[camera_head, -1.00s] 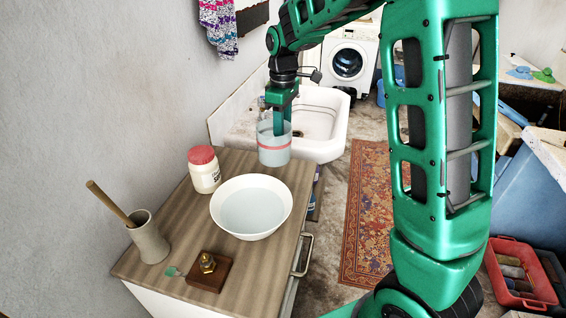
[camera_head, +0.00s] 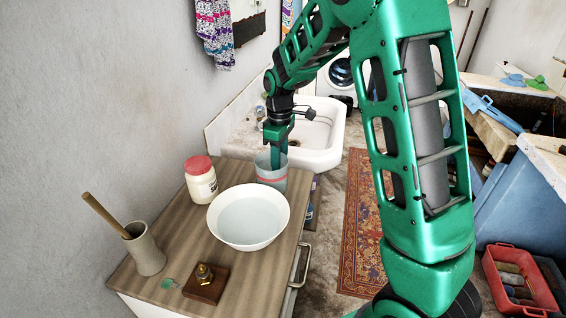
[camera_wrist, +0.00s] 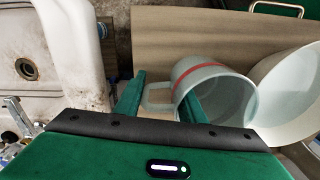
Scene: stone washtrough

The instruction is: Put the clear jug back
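The clear jug (camera_head: 270,179), a see-through cup with a red band, is at the far end of the wooden cabinet top, behind the white bowl. The bowl hides part of its base, so I cannot tell whether it touches the top. In the wrist view the jug (camera_wrist: 222,98) shows its open mouth and pale handle. My gripper (camera_head: 277,160) points down at the jug's rim.
The white bowl (camera_head: 248,219) is close beside the jug. A red-lidded jar (camera_head: 201,184), a grey pot with a wooden stick (camera_head: 145,250) and a small wooden block with brass (camera_head: 205,284) stand nearer. A white sink (camera_head: 322,135) lies just beyond the cabinet.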

